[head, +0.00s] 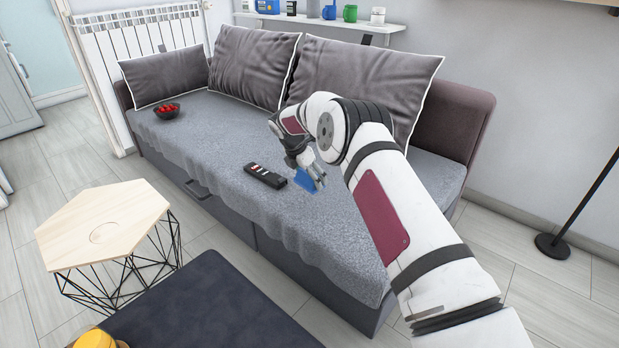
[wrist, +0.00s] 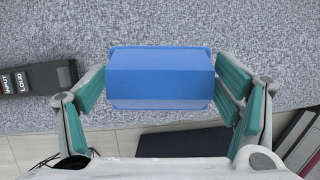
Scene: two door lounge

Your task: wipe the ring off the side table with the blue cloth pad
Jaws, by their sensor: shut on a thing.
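The blue cloth pad (wrist: 160,78) is between the fingers of my gripper (wrist: 162,95) in the wrist view. In the head view the blue pad (head: 304,181) shows under my gripper (head: 316,180), at the sofa seat near its front edge. My gripper is shut on the pad; I cannot tell whether the pad touches the seat. The side table (head: 75,230) is a hexagonal light wood top on black wire legs, at the left of the head view. A faint ring (head: 103,233) shows near the middle of its top. My gripper is well to the right of the table.
A bowl of red fruit (head: 167,110) sits farther left. A dark low table (head: 215,305) with a yellow object (head: 95,339) stands in front. A lamp base (head: 552,246) is at right.

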